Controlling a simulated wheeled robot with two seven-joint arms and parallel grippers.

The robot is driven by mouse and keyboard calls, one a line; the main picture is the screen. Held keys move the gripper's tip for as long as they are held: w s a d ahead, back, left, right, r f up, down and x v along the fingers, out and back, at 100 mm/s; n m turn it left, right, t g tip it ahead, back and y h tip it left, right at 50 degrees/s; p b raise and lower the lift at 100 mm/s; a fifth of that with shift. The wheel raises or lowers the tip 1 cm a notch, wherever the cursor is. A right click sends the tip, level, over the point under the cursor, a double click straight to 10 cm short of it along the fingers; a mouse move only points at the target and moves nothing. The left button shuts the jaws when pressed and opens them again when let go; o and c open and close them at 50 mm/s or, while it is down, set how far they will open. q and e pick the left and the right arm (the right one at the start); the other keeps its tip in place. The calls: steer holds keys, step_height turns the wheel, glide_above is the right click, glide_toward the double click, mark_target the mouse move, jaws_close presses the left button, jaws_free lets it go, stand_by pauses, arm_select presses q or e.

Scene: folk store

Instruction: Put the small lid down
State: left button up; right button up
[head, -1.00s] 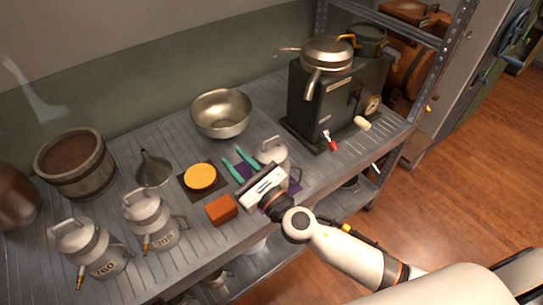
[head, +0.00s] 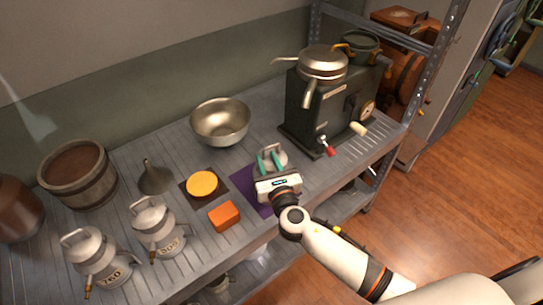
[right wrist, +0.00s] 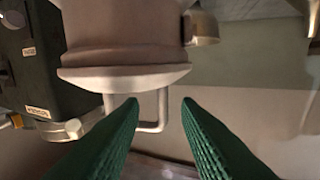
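A small pale lid with a loop handle (right wrist: 150,125) shows in the right wrist view, which is upside down. The lid (right wrist: 125,77) appears to sit on a small metal can (right wrist: 125,25). In the head view this can (head: 272,153) is partly hidden behind my right gripper. My right gripper (head: 270,161) has its two green fingers apart and level with the can's top. In the wrist view the fingers of the right gripper (right wrist: 160,140) stand on either side of the handle, with a gap visible. My left gripper is not in view.
A purple mat (head: 252,196) lies beside the can. Left of it are an orange block (head: 224,215), a yellow disc (head: 202,184) and two lidded cans (head: 93,255) (head: 157,228). A metal bowl (head: 220,122) is behind; a dark machine (head: 330,105) stands right.

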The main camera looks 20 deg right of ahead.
mark_target(264, 156)
steer(key=w, duration=0.3)
steer(key=shift+w+a, duration=0.1)
jaws_close()
